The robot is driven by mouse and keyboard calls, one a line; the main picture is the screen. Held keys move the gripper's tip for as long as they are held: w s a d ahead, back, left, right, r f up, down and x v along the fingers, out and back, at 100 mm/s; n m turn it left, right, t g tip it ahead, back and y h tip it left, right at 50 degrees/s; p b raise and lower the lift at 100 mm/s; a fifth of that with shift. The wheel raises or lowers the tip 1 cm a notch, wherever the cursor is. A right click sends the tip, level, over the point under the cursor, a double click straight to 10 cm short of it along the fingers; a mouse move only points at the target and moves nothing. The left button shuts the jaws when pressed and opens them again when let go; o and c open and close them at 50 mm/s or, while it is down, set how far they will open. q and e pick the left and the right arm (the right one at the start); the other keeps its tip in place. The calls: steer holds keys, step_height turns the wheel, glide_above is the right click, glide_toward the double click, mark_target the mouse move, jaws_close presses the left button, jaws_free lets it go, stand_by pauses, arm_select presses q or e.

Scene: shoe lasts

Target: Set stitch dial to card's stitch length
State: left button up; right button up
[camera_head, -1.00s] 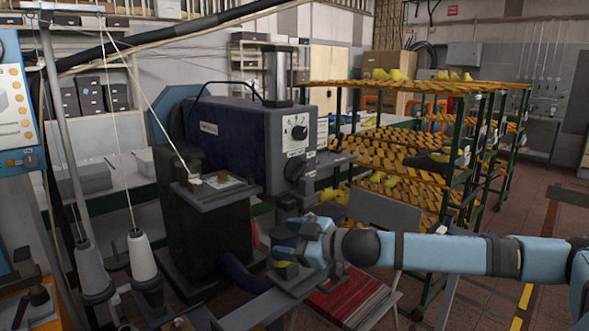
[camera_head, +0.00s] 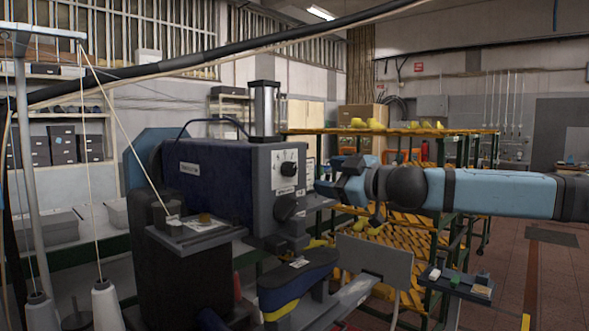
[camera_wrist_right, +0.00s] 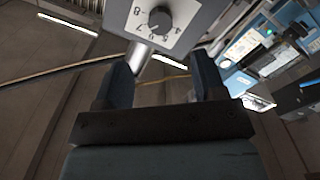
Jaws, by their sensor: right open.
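The stitch dial (camera_head: 289,168) is a black knob on a white numbered plate on the front of the dark blue sewing machine (camera_head: 215,178). The dial also shows at the top of the right wrist view (camera_wrist_right: 160,20), with digits around it. My right gripper (camera_head: 328,181) is just right of the dial plate, apart from it. In the wrist view, my right gripper (camera_wrist_right: 161,68) is open and empty, with the dial above and between its fingertips. A small white paper (camera_head: 299,262) lies below the machine head; its writing is too small to read. My left gripper is out of view.
A grey panel (camera_head: 373,262) and a small tray (camera_head: 455,283) stand below my right arm. A rack with yellow shelves (camera_head: 400,243) is behind. Thread cones (camera_head: 107,307) stand at left.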

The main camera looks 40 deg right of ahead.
mark_target(293, 171)
steer(key=w+p, duration=0.2)
steer(key=w, duration=0.3)
steer(key=shift+a+p, duration=0.2)
steer(key=shift+p, duration=0.2)
steer(key=shift+w, duration=0.2)
steer(key=shift+w+a+p, duration=0.15)
steer(key=shift+w+p, duration=0.3)
steer(key=shift+p, duration=0.05)
steer(key=shift+w+p, duration=0.3)
steer(key=shift+w, duration=0.05)
steer(key=shift+w+p, duration=0.25)
steer(key=shift+p, duration=0.05)
steer(key=shift+w+d+f, duration=0.1)
steer(key=shift+d+f, duration=0.05)
steer(key=shift+d, duration=0.05)
steer(key=shift+w+d+b, duration=0.1)
steer(key=shift+w+b, duration=0.2)
steer(key=shift+b, duration=0.1)
steer(key=shift+w, duration=0.7)
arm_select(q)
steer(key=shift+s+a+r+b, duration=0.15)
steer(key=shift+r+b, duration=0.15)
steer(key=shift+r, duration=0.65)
arm_select(e)
steer(key=shift+w+a, duration=0.25)
steer(key=shift+a, duration=0.1)
